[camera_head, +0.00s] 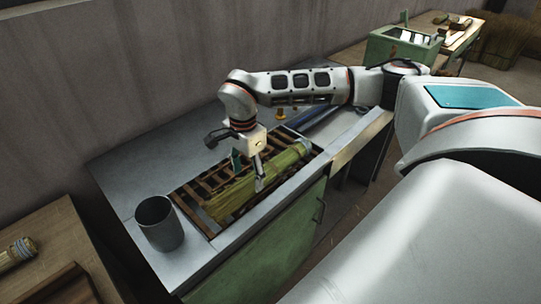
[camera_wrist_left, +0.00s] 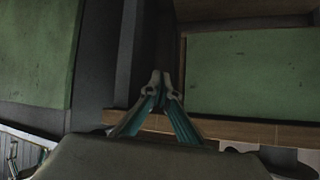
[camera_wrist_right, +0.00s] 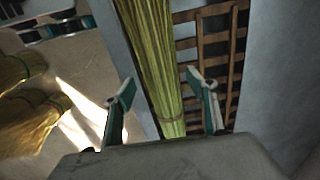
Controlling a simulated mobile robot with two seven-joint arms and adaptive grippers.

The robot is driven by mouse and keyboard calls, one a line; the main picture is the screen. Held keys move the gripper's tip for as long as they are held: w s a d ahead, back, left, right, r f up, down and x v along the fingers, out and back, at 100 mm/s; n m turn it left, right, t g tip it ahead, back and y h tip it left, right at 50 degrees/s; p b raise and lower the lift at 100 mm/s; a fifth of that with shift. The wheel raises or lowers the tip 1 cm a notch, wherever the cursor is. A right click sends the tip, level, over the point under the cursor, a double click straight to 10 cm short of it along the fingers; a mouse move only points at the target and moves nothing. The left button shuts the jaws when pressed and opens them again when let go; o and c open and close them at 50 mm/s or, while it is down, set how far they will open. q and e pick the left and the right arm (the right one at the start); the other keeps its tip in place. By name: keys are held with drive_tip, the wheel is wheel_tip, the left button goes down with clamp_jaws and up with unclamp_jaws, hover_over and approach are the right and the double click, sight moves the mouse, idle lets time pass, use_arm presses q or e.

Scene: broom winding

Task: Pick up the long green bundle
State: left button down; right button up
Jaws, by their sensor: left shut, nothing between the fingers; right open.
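The long green bundle (camera_head: 232,197) lies lengthwise on a slatted wooden rack (camera_head: 187,204) set into the grey metal worktop. My right gripper (camera_head: 248,180) is above the bundle, pointing down at it, with a finger on either side in the head view. In the right wrist view the bundle (camera_wrist_right: 156,50) runs between the two open fingers of the right gripper (camera_wrist_right: 167,100), with a band around it near the gripper. I cannot tell whether the fingers touch it. My left gripper (camera_wrist_left: 161,80) shows only in its own wrist view, shut and empty, facing green panels.
A grey metal cup (camera_head: 158,224) stands on the worktop (camera_head: 118,172) near its left end. A green box (camera_head: 402,48) stands on a far table. A wooden table (camera_head: 62,235) with a small bundle (camera_head: 16,252) is at left. Straw bundles (camera_wrist_right: 28,115) lie below the worktop's edge.

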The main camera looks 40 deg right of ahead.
sight(249, 180)
wheel_tip(249, 180, down, 4)
drive_tip(key=shift+d+f, duration=0.1)
drive_tip(key=c, duration=1.2)
drive_tip(key=shift+c, duration=0.2)
